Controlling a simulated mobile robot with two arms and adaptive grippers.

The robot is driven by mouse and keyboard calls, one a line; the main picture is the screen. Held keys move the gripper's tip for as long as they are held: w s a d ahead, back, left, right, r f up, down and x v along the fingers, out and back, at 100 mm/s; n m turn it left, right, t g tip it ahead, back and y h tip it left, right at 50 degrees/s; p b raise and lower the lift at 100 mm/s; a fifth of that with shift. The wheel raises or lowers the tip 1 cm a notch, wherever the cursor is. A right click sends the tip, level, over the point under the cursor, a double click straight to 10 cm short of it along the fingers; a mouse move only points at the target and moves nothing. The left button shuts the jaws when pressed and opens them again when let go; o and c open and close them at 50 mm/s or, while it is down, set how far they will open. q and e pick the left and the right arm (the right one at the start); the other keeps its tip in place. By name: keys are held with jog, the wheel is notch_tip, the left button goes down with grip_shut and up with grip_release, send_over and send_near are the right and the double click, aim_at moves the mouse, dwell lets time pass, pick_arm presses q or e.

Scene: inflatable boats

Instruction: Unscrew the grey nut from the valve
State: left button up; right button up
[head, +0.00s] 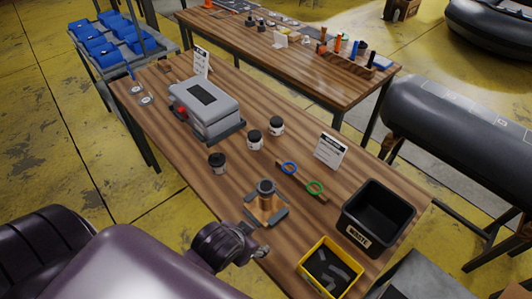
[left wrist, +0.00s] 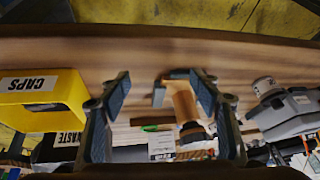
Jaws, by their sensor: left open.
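The valve (head: 266,203) stands upright on the near part of the wooden workbench, a tan-orange body in a grey-footed holder. The grey nut (head: 265,186) sits on top of it as a dark ring. My left gripper (head: 262,251) is at the bench's near edge, below the valve in the picture and apart from it; its fingers are hard to make out there. In the left wrist view, the fingers of my left gripper (left wrist: 163,92) are spread and empty, with the valve (left wrist: 185,103) beyond them, nearer the right finger. My right gripper is not in view.
Right of the valve are a yellow caps bin (head: 305,267) and a black waste bin (head: 352,237). Blue and green rings (head: 315,187), a sign (head: 330,151), small jars (head: 254,140) and a grey machine (head: 203,108) stand behind. Bare wood surrounds the valve.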

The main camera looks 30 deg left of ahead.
pick_arm(q)
jog(key=w+r+m+t, duration=0.2)
jog(key=w+r+t, duration=0.5)
jog(key=w+r, duration=0.75)
jog(key=w+d+r+m+t+h, duration=0.2)
jog(key=w+d+r+t, duration=0.15)
jog(key=r, duration=0.25)
jog(key=w+d+r+m+t+h, duration=0.1)
jog(key=w+d+r+m+t, duration=0.1)
jog(key=w+d+r, duration=0.35)
jog(key=s+d+r+m+h+p, duration=0.1)
jog(key=s+d+r+m+h, duration=0.2)
jog(key=d+r+m+h, duration=0.75)
jog(key=s+d+m+g+h, duration=0.6)
jog(key=s+d+m+g, duration=0.15)
jog(key=m+g, duration=0.45)
jog(key=m+g+y, duration=0.3)
jog(key=g+y, duration=0.3)
jog(key=y, duration=1.3)
send_near(266, 185)
notch_tip(266, 185, down, 8)
jog(key=b, duration=0.6)
jog(key=shift+d+f, duration=0.1)
jog(key=shift+f, duration=0.1)
